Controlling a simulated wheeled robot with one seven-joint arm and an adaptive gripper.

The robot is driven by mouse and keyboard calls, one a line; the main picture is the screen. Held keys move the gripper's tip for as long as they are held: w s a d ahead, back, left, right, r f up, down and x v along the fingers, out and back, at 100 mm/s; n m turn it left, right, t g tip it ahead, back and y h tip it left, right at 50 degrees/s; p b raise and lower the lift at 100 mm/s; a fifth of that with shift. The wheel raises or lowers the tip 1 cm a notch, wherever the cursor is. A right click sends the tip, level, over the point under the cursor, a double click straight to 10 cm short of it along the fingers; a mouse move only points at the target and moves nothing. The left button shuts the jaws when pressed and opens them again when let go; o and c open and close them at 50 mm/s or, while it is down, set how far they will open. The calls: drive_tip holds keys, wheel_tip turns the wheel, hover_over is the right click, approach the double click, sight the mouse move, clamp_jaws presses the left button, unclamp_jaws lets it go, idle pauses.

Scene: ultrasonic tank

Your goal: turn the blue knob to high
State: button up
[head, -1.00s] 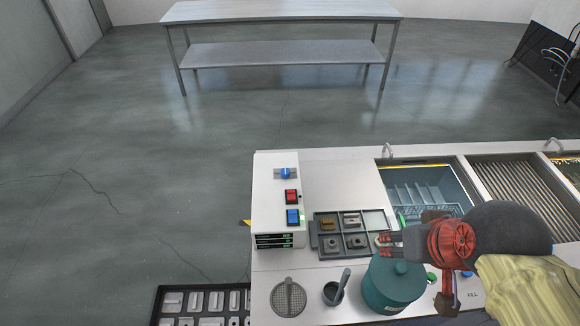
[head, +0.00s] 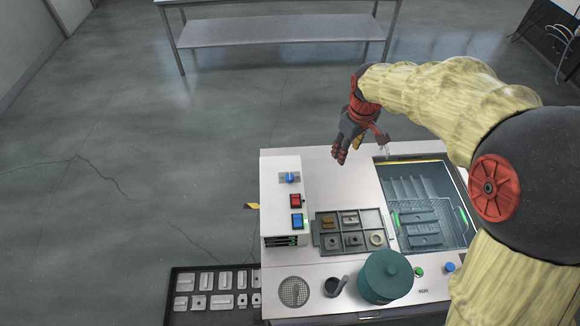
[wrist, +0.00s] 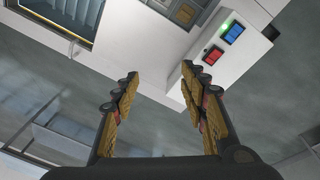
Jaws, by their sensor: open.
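The blue knob (head: 290,177) sits on the top of the white control box (head: 278,210) at the left end of the bench. A red switch (head: 295,201) and a blue switch (head: 297,220) lie in front of it; both also show in the wrist view, red (wrist: 213,55) and blue (wrist: 234,33). My gripper (head: 348,153) is above the back edge of the bench, right of the knob and apart from it. In the wrist view its fingers (wrist: 158,92) are spread with nothing between them. The knob is not clearly visible in the wrist view.
A tank (head: 466,240) with a basket (head: 422,229) is at the right. A divided parts tray (head: 317,238), a teal lidded pot (head: 385,277) and a small dark cup (head: 333,287) stand on the bench.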

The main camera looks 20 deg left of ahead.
drive_tip(key=w+a+f+n+g+p, duration=0.1)
drive_tip(key=a+f+n+p, duration=0.25)
drive_tip(key=a+f, duration=0.55)
drive_tip(key=n+p, duration=0.2)
drive_tip(key=p, duration=0.1)
hover_over(290, 177)
drive_tip(key=shift+g+h, duration=0.3)
drive_tip(key=shift+h, duration=0.1)
drive_tip(key=f, duration=0.5)
drive_tip(key=shift+w+d, duration=0.15)
drive_tip(key=shift+d, duration=0.05)
drive_tip(key=shift+n, duration=0.25)
drive_tip(key=f, duration=0.2)
drive_tip(key=f+p, duration=0.1)
drive_tip(key=f, duration=0.2)
drive_tip(key=f+p, duration=0.1)
drive_tip(key=f, duration=0.2)
drive_tip(key=shift+a, duration=0.3)
drive_tip(key=shift+f, duration=0.35)
clamp_jaws()
